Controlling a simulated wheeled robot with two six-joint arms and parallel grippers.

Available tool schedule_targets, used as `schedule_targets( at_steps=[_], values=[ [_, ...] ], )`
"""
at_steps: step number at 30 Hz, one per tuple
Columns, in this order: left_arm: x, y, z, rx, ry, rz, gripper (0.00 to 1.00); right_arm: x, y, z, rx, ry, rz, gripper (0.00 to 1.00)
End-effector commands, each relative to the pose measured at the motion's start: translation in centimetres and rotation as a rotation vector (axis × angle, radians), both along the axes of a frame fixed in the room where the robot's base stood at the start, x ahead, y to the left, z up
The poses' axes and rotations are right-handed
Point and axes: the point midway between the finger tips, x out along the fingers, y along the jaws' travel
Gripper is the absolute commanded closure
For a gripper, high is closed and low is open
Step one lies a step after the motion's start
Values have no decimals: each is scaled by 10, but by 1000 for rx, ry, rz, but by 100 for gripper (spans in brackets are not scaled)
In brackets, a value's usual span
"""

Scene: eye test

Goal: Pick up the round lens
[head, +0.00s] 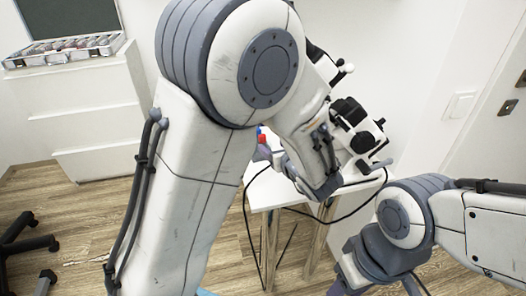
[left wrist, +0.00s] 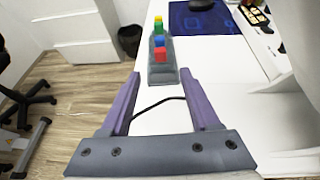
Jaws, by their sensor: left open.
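I cannot make out the round lens in either view. My left gripper (left wrist: 158,76) is open in the left wrist view, its two purple fingers apart with nothing between them. It is over the white table (left wrist: 225,58), pointing toward a grey holder (left wrist: 161,74) with red, blue, green and yellow blocks. In the head view the left gripper (head: 270,158) is partly hidden behind my left arm, near the table's (head: 270,192) left edge. My right arm comes in at the right, but its gripper does not show.
A black-and-white instrument (head: 358,130) stands on the table. A dark blue mat (left wrist: 205,20) and a small case (left wrist: 254,14) lie at the far end. A tray of several items (head: 65,52) sits on white drawers (head: 90,105). A black bin (left wrist: 130,40) stands beside the table.

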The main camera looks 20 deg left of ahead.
Motion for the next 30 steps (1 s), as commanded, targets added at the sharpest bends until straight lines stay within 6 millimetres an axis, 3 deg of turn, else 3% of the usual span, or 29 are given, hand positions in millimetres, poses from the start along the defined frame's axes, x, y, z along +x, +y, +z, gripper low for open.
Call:
schedule_targets(
  at_steps=[3,21,30],
  values=[
    [14,14,-9,-1,2,6,38,0,0,-3,0,0,0,50],
    [66,52,-32,-3,0,5,38,0,0,-7,0,0,0,50],
    [69,54,-33,-4,0,3,38,0,0,-7,0,0,0,50]
  ],
)
